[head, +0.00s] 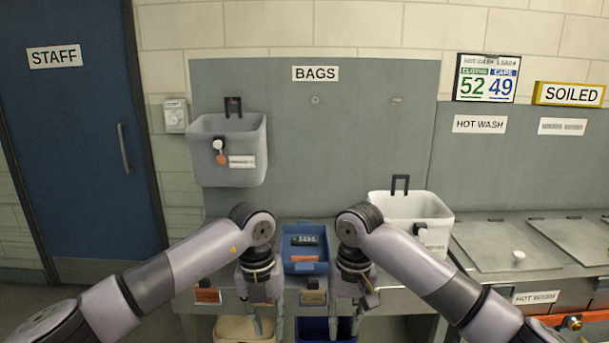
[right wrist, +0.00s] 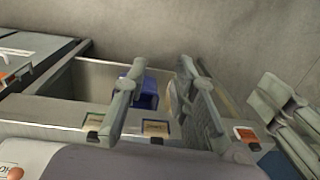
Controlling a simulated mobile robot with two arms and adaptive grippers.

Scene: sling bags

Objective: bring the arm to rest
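My left gripper (head: 267,318) hangs pointing down at the front edge of the counter, left of the blue tray. Its fingers are apart with nothing between them. My right gripper (head: 345,318) hangs likewise to the right of the tray, fingers apart and empty. In the right wrist view the right gripper (right wrist: 162,110) shows a wide gap between its fingers, and the left gripper (right wrist: 285,112) shows at the right edge. A grey bag (head: 230,160) hangs on the wall panel at left. A white bag (head: 408,207) stands at the counter's right, behind my right arm.
The blue tray (head: 305,266) on the counter holds a dark device (head: 305,240) and an orange-red item. A cream bin (head: 240,330) and a blue bin (head: 314,330) stand below. Lidded hot wash counters (head: 490,247) lie right; a blue door (head: 80,130) is left.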

